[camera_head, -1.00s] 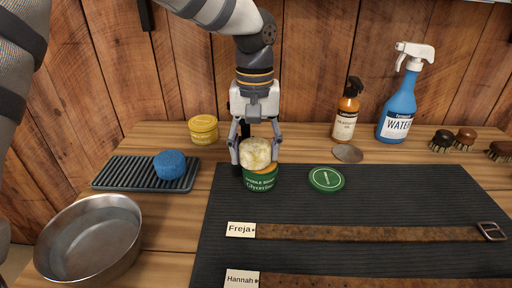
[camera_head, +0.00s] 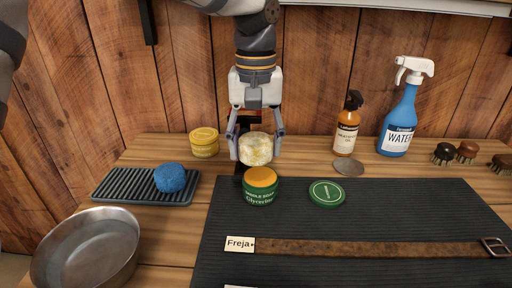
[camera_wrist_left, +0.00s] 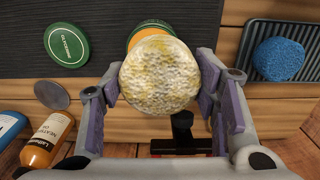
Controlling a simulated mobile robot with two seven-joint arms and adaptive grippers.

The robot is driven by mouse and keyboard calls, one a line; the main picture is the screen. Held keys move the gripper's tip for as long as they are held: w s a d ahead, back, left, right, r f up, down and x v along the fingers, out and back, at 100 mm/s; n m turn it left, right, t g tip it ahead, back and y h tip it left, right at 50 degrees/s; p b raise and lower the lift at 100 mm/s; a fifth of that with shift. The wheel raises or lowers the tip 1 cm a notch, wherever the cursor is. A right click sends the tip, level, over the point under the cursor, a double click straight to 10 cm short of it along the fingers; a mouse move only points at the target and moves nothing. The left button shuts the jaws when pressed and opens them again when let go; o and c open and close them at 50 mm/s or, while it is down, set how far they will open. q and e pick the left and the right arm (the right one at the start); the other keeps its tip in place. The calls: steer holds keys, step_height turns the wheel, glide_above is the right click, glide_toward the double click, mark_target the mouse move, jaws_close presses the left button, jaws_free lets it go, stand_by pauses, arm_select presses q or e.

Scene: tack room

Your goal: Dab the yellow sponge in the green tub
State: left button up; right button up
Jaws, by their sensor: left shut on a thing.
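My left gripper (camera_head: 255,150) is shut on the pale yellow sponge (camera_head: 256,149), which has white, foamy-looking patches. The sponge fills the middle of the left wrist view (camera_wrist_left: 158,74), between the two fingers. The green tub (camera_head: 261,190), labelled glycerine, stands open at the back left edge of the dark mat, with orange-yellow soap showing on top. The sponge is above and slightly behind the tub, apart from it in the head view. In the left wrist view the sponge hides most of the tub (camera_wrist_left: 150,30). My right gripper is not in view.
The green lid (camera_head: 326,193) lies on the mat (camera_head: 400,210), right of the tub. A blue sponge (camera_head: 170,177) rests on a ridged tray (camera_head: 120,185). A metal bowl (camera_head: 88,250), yellow tin (camera_head: 204,142), amber bottle (camera_head: 347,128), blue spray bottle (camera_head: 397,120) and brushes stand around. A strap (camera_head: 370,249) crosses the mat.

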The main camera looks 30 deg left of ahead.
arm_select(q)
steer(key=shift+r, duration=1.6)
